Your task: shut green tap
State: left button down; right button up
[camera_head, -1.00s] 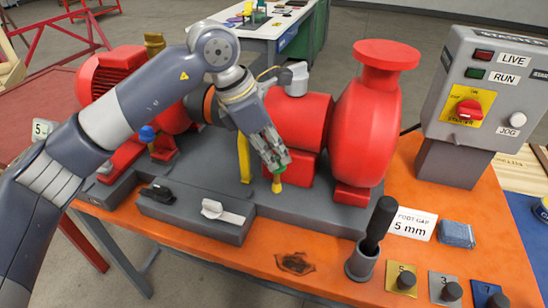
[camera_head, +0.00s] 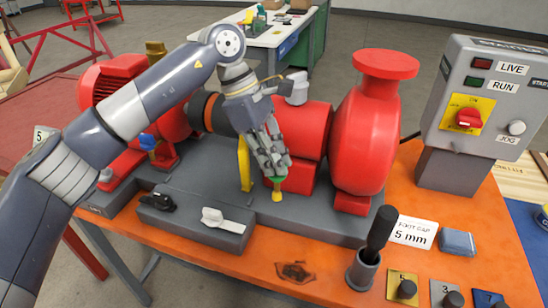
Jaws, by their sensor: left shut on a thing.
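The green tap (camera_head: 276,180) sits on a short yellow stem at the front of the red pump (camera_head: 300,133), above the grey skid base (camera_head: 310,222). My left gripper (camera_head: 275,172) comes down from above and is shut on the green tap. Its fingers hide most of the tap, so I cannot tell how far it is turned. My right gripper is not in the picture.
A grey box with a black lever (camera_head: 158,200) and a white lever (camera_head: 222,220) stands in front of the skid. A grey control box (camera_head: 482,100) stands at right. A black-handled tool stands in a grey cup (camera_head: 362,270). The orange tabletop (camera_head: 235,268) is partly free in front.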

pick_arm(q)
jog(key=shift+s+f, duration=0.1)
jog(key=shift+f, duration=0.15)
jog(key=c, duration=1.6)
grip_release()
jog(key=shift+r, duration=0.1)
jog(key=shift+r, duration=0.2)
jog(key=v, duration=1.1)
jog(key=shift+w+r, duration=0.25)
jog(key=shift+f, duration=0.1)
